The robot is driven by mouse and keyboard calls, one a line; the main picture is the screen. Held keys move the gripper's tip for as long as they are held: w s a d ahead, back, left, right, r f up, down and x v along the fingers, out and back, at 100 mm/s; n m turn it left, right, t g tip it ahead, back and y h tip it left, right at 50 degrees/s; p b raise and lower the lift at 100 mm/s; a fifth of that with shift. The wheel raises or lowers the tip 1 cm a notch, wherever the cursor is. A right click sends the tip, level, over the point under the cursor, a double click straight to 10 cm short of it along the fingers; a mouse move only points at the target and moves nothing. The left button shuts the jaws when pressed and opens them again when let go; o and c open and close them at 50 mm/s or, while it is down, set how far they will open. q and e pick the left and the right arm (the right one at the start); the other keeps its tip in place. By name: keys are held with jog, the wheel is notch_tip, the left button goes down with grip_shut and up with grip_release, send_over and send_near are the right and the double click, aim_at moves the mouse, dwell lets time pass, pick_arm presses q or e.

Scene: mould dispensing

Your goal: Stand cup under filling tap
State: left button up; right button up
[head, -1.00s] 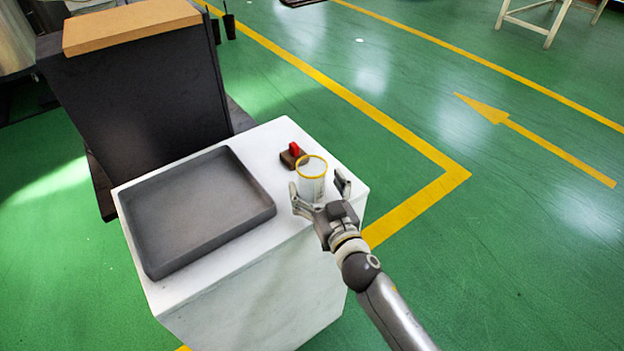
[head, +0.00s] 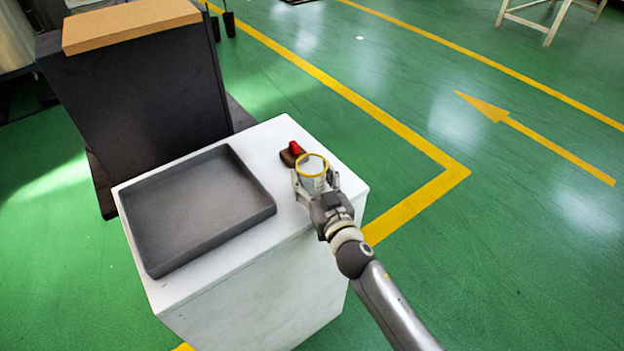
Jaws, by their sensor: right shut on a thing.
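A clear cup with a yellow rim (head: 312,168) stands upright near the right end of the white stand's top. My right gripper (head: 316,184) is shut on the cup, with a finger on each side of it. Whether the cup touches the surface cannot be told. A small brown block with a red part (head: 293,153) sits just behind and left of the cup. I see no clear filling tap in this view. My left gripper is not in view.
A grey shallow tray (head: 262,214) covers the left part of the white stand (head: 262,290). A tall black unit (head: 150,100) with a tan board (head: 130,25) stands behind. Green floor with yellow lines is open to the right.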

aim_at(318, 176)
jog(key=shift+r, duration=0.55)
notch_tip(318, 176, up, 2)
jog(key=shift+r+p, duration=0.2)
jog(key=shift+p, duration=0.1)
jog(key=s+r+b, duration=0.1)
jog(key=s+r, duration=0.9)
jog(key=s, duration=0.4)
jog(key=s+d+f+m+t+h, duration=0.1)
jog(key=d+f+m+h, duration=0.15)
jog(key=d, duration=0.65)
jog(key=s+d+f+m+h, duration=0.1)
jog(key=d+f+m+h, duration=0.2)
jog(key=d, duration=0.7)
jog(key=s+f+n, duration=0.1)
jog(key=s+f, duration=0.1)
jog(key=s, duration=0.5)
jog(key=shift+s+a+f+h, duration=0.15)
jog(key=shift+f+h, duration=0.05)
jog(key=shift+h, duration=0.25)
